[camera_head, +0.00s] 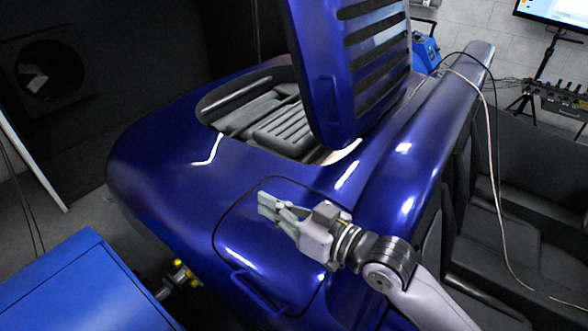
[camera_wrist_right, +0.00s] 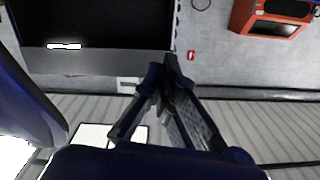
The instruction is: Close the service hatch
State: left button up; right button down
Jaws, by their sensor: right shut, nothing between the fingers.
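The service hatch (camera_head: 330,65), a glossy blue lid with dark slats, stands raised and open at top centre of the head view. Below and left of it is the dark opening (camera_head: 265,112) in the blue car body, with a ribbed grey part inside. My right gripper (camera_head: 265,205) is shut and empty, in front of the opening and lower than the hatch, over the blue bodywork. Its fingers also show closed together in the right wrist view (camera_wrist_right: 168,72). Whether it touches the bodywork is unclear. My left gripper is out of view.
Blue bodywork (camera_head: 160,150) surrounds the opening. A blue handle (camera_head: 258,293) sits on an outlined panel below my right gripper. A blue box (camera_head: 85,285) stands at lower left. Dark seats (camera_head: 500,220) and a hanging cable lie to the right.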

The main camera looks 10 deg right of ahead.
jog(key=s+a+f+n+b, duration=0.2)
jog(key=f, duration=0.3)
jog(key=s+a+f+n+b, duration=0.2)
jog(key=f+b, duration=0.1)
jog(key=f, duration=0.3)
jog(key=n+b, duration=0.3)
jog(key=b, duration=0.1)
send_over(254, 294)
jog(key=s, duration=0.3)
notch_tip(254, 294, down, 10)
jog(key=shift+s+d+f+b, duration=0.15)
jog(key=shift+f+b, duration=0.2)
jog(key=shift+f, duration=0.1)
